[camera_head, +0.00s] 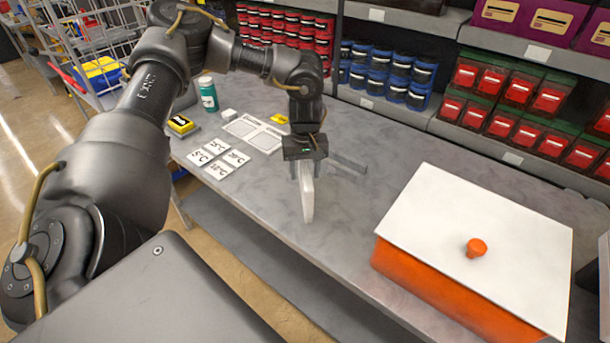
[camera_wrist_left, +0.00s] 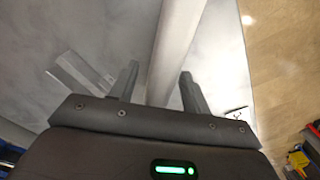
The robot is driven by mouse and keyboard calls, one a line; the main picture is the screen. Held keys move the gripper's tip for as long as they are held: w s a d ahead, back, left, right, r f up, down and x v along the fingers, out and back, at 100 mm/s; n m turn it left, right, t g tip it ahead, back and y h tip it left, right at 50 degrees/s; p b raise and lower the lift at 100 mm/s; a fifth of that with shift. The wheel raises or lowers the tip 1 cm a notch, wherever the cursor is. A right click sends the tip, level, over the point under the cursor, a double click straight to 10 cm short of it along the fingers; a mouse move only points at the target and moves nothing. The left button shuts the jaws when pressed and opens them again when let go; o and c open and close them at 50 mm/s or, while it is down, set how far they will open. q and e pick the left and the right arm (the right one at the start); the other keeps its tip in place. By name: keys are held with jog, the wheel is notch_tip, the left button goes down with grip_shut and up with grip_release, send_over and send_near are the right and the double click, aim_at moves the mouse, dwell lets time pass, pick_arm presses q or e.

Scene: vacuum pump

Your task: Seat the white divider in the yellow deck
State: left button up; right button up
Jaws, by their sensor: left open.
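A long white piece (camera_head: 308,200), which looks like the white divider, is below my left gripper (camera_head: 304,160) in the head view. In the left wrist view the white piece (camera_wrist_left: 178,45) runs between the two fingers of the left gripper (camera_wrist_left: 158,88). The fingers are open, with a gap beside the piece; I cannot tell whether either one touches it. I cannot make out a yellow deck for certain; only small yellow items show at the far left of the table. My right gripper is out of view.
An orange box (camera_head: 445,290) with a white lid (camera_head: 500,215) and orange knob (camera_head: 476,247) stands on the right of the grey table (camera_head: 335,235).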

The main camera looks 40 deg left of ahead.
pick_arm(q)
jog(key=shift+c, duration=0.5)
grip_shut()
jog(key=shift+w+r+b, duration=0.15)
jog(key=shift+r+b, duration=0.25)
jog(key=shift+r, duration=0.05)
jog(key=s+r, duration=0.1)
jog(key=r, duration=0.1)
jog(key=s+d+r+b, duration=0.1)
jog(key=r, duration=0.1)
jog(key=s+d+r+b, duration=0.1)
jog(key=r, duration=0.1)
jog(key=shift+s+d+r, duration=0.15)
jog(key=shift+d+r, duration=0.1)
jog(key=shift+r, duration=0.15)
jog(key=s+d+r+b, duration=0.2)
jog(key=s+d+r, duration=0.3)
jog(key=s, duration=0.3)
jog(key=shift+d+r, duration=0.15)
jog(key=shift+d, duration=0.3)
